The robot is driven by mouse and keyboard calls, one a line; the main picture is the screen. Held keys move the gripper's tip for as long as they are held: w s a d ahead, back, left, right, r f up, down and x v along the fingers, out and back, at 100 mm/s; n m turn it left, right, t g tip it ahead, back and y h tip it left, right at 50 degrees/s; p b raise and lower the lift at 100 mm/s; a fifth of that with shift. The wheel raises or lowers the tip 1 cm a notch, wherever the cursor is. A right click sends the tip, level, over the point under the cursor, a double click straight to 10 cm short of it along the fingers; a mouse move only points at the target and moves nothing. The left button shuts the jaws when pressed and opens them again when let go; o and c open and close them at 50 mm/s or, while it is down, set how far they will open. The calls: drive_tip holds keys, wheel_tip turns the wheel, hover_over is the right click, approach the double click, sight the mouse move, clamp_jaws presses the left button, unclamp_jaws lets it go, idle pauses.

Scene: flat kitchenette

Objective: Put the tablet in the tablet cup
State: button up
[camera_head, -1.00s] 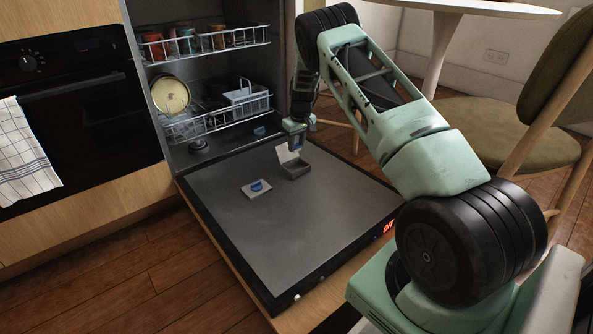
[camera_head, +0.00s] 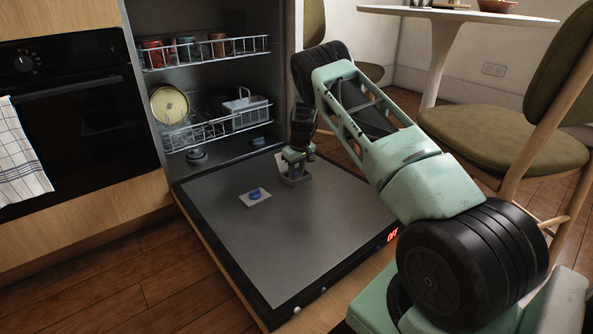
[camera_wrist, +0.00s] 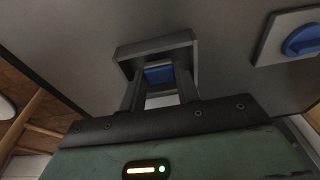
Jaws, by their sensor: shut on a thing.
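The tablet cup is a small grey open box (camera_head: 292,181) on the inner face of the lowered dishwasher door. Its grey rim (camera_wrist: 150,45) shows in the wrist view. My gripper (camera_head: 294,166) points down into the cup. In the wrist view my gripper (camera_wrist: 160,88) has its two dark fingers on either side of the blue tablet (camera_wrist: 158,74) and is shut on it. The tablet sits within the cup's outline; whether it touches the cup's floor cannot be told. In the head view my gripper and the cup's walls hide the tablet.
A pale square plate with a round blue knob (camera_head: 255,195) sits on the door (camera_head: 300,240), left of the cup. Dishwasher racks (camera_head: 205,130) with dishes are behind. A chair (camera_head: 500,140) stands at the right. The front of the door is clear.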

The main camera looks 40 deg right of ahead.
drive_tip(key=shift+f, duration=0.4)
drive_tip(key=o, duration=0.7)
